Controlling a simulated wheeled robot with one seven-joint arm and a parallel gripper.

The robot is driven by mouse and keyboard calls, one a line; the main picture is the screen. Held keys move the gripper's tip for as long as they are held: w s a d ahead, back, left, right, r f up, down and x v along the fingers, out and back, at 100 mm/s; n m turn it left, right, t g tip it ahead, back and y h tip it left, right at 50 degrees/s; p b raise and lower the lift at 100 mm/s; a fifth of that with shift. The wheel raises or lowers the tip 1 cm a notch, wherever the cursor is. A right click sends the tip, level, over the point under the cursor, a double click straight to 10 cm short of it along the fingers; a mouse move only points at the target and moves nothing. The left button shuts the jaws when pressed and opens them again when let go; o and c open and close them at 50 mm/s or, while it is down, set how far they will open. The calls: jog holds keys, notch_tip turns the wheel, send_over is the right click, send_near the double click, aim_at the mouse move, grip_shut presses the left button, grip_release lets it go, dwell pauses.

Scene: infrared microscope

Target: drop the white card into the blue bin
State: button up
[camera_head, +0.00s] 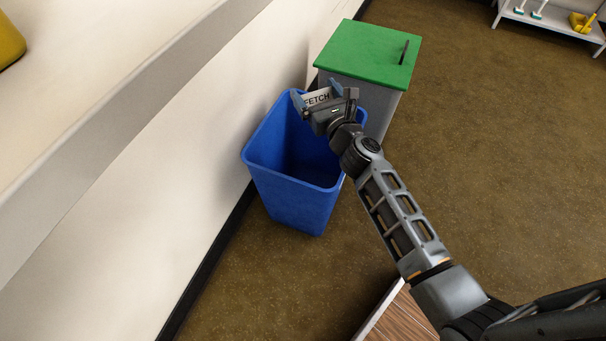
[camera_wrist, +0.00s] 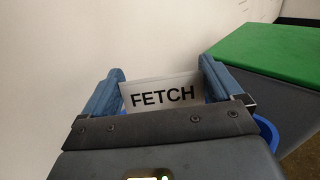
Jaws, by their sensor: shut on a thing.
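A white card (camera_head: 317,97) printed with "FETCH" is held between the blue fingers of my gripper (camera_head: 316,98). In the wrist view the card (camera_wrist: 160,92) sits between the two fingers of my gripper (camera_wrist: 160,88), with its lower part hidden behind the gripper body. The blue bin (camera_head: 293,197) stands on the floor against the wall, open at the top. In the head view my gripper and the card appear over the bin's far rim area. A bit of the bin (camera_wrist: 267,132) shows behind the gripper in the wrist view.
A grey bin with a green lid (camera_head: 370,52) stands right behind the blue bin; its lid (camera_wrist: 275,55) shows at the right of the wrist view. A white wall (camera_head: 180,150) runs along the left. A white shelf (camera_head: 550,22) is at the far right.

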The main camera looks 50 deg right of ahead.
notch_tip(320, 180, down, 5)
jog(key=b, duration=0.4)
jog(key=o, duration=0.7)
jog(key=shift+c, duration=0.2)
jog(key=v, duration=0.7)
jog(key=shift+s+b, duration=0.3)
jog(key=shift+s, duration=0.1)
jog(key=shift+a, duration=0.15)
